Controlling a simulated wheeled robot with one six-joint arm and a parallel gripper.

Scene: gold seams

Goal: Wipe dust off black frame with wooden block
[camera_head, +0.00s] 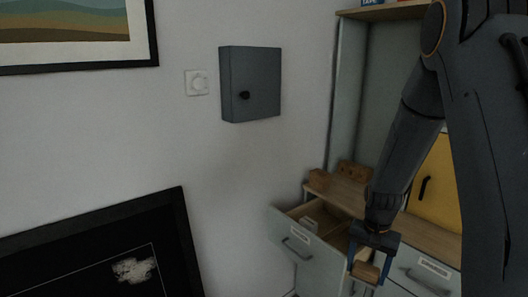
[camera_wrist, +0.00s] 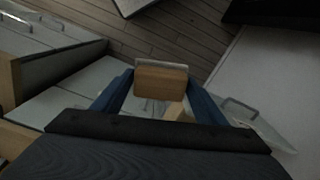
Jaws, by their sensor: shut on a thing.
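The black frame (camera_head: 186,238) leans at the lower left of the head view. A whitish dust patch (camera_head: 133,268) shows on its dark face. My gripper (camera_head: 368,262) is far to the right of the frame, in front of the drawer cabinet. It is shut on the wooden block (camera_head: 366,273). In the wrist view the block (camera_wrist: 160,84) sits between the blue fingers of my gripper (camera_wrist: 160,95), with a pale layer along its far edge. The block is well apart from the frame. The lower part of the frame is cut off by the picture edge.
An open drawer (camera_head: 290,240) juts from the cabinet left of my gripper, with a light block (camera_head: 309,222) inside. A grey wall box (camera_head: 250,84), a white dial (camera_head: 197,83) and a framed picture (camera_head: 70,35) hang on the wall. A yellow door (camera_head: 437,190) is behind my arm.

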